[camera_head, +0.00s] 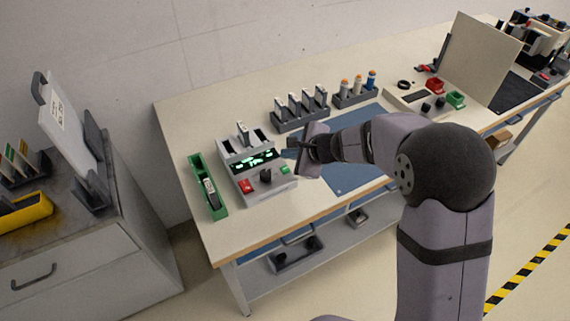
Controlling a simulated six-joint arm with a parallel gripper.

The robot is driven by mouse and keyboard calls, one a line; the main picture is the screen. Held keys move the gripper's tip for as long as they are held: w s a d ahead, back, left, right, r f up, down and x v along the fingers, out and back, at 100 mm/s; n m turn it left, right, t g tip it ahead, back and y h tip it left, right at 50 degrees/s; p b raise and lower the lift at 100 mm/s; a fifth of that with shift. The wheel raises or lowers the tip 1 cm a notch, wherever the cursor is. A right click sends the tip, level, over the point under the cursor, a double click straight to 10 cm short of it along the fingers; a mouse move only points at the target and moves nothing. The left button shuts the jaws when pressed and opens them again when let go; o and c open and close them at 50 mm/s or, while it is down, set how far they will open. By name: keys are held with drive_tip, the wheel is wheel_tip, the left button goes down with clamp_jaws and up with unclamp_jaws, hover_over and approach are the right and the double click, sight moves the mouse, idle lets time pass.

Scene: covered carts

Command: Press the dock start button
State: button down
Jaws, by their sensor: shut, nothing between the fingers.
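The dock (240,161) is a light grey unit on the workbench, with a lit green display and slots at its back. Its sloped front carries a red button (247,187), a black knob (266,176) and a green button (284,170). Which one is the start button is not readable. One slot at the back holds an upright item. My gripper (300,155) is shut and empty at the dock's right edge, close to the green button. I cannot tell its height above the panel or whether it touches. The fingertips are small and dark here.
A green tray (222,205) stands left of the dock. A grey rack (290,122) with several upright items is behind my gripper. A blue mat (350,185) lies under my arm. A grey cabinet (80,250) stands left, across a gap. The bench's front left corner is clear.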

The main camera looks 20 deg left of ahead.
drive_tip(key=shift+r+p, duration=0.55)
drive_tip(key=shift+r, duration=0.45)
drive_tip(key=shift+r, duration=0.1)
wheel_tip(320, 180, up, 7)
drive_tip(key=p, duration=0.5)
drive_tip(key=shift+p, duration=0.4)
drive_tip(key=w+d+r+p, duration=0.2)
drive_tip(key=w+d+p, duration=0.2)
drive_tip(key=w+d, duration=0.2)
drive_tip(key=shift+d+r, duration=0.35)
idle(0.3)
idle(0.4)
